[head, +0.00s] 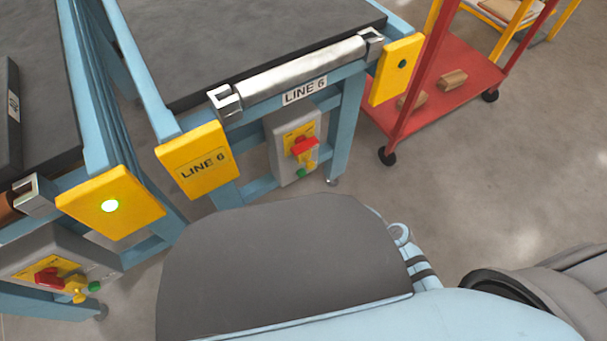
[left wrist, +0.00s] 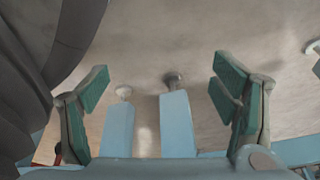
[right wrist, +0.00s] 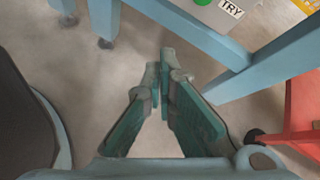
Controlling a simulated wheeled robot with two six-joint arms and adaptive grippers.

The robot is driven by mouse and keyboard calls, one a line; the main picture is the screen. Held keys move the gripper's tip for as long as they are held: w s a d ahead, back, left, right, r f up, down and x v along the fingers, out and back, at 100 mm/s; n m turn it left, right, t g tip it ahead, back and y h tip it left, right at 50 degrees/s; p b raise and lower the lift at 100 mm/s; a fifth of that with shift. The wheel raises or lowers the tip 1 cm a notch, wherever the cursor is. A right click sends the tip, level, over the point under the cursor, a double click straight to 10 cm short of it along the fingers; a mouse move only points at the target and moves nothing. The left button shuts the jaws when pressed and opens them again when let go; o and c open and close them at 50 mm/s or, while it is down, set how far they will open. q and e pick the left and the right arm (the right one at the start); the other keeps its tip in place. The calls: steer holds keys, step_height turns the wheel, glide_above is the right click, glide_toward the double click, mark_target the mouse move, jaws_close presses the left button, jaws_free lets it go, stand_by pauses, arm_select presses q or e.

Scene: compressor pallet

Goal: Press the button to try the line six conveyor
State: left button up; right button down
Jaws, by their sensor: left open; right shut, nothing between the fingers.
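The line six conveyor (head: 290,75) has a "LINE 6" label on its front. A grey control box (head: 280,157) hangs below it, with a red switch (head: 303,146) on a yellow plate, a yellow piece beside the switch, and a green button (head: 301,173) low down. In the right wrist view the green button (right wrist: 202,2) is cut by the top edge, beside a "TRY" label (right wrist: 231,9). My right gripper (right wrist: 165,62) is shut and empty, below and left of the button, apart from it. My left gripper (left wrist: 160,78) is open and empty above the floor. Neither gripper shows in the head view.
The lamp (head: 402,63) at line six's right corner looks dark. A red cart (head: 450,95) stands at right. Blue conveyor legs (head: 346,125) flank the box.

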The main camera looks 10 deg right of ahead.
mark_target(302, 174)
arm_select(q)
steer(key=shift+w+d+r+b, duration=0.15)
steer(key=shift+w+r+b, duration=0.65)
steer(key=shift+w+r, duration=0.15)
arm_select(e)
steer(key=w+a, duration=0.3)
steer(key=w, duration=0.5)
steer(key=shift+w, duration=0.15)
steer(key=shift+a+f, duration=0.1)
steer(key=shift+w, duration=0.15)
steer(key=shift+w+a, duration=0.15)
steer(key=shift+w, duration=0.1)
